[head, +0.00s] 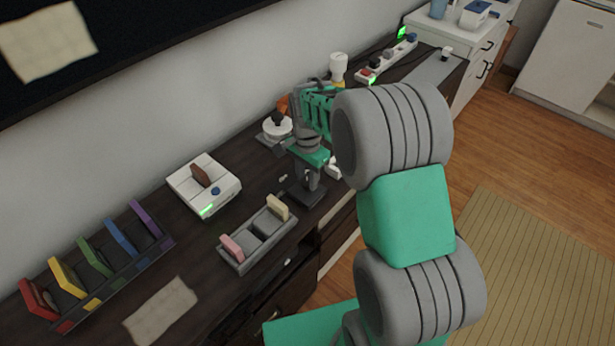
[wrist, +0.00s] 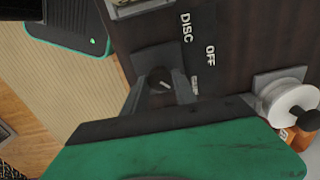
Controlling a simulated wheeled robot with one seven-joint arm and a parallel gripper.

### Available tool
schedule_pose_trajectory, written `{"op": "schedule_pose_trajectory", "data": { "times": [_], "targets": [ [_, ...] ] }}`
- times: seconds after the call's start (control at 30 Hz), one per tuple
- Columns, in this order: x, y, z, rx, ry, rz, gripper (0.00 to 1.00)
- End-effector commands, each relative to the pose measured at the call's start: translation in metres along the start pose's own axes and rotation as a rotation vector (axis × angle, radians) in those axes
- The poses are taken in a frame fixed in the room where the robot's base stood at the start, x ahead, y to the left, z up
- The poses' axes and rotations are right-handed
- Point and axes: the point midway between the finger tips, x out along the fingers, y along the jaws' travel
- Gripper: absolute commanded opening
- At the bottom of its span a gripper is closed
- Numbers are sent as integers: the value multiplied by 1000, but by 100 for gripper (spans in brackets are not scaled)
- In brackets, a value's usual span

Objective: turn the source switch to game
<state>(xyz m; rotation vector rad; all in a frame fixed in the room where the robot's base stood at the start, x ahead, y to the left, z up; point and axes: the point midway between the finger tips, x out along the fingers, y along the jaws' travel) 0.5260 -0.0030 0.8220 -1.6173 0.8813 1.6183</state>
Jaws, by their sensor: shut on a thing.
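The source switch is a dark round knob (wrist: 158,76) on a dark square plate (wrist: 150,58) in the wrist view. The plate also shows in the head view (head: 306,196). My gripper (wrist: 160,86) is shut on the knob, one finger on each side. In the head view my gripper (head: 312,178) points down over the plate. A short white mark on the knob slants toward the right finger. A third label (wrist: 195,84) is partly hidden by the right finger.
A white box with a brown cartridge (head: 204,186), a grey two-slot holder (head: 258,240) and a rack of coloured cartridges (head: 100,262) stand left on the dark cabinet. A white reel (head: 277,127) stands just behind my gripper. A power strip (head: 388,60) lies farther back.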

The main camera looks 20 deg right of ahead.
Motion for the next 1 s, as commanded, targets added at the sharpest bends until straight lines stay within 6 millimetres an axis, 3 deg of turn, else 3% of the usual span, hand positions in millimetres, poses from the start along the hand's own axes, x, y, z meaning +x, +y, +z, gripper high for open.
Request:
{"op": "schedule_pose_trajectory", "data": {
  "times": [0.07,0.1,0.33,0.67,1.0],
  "targets": [
    [-1,-1,-1,1,2,-2,0],
    [-1,-1,-1,1,2,-2,36],
    [-1,0,0,0,1,-1,55],
    [-8,-1,0,-1,2,-2,55],
    [-70,-1,-1,0,2,-3,55]
  ]
}}
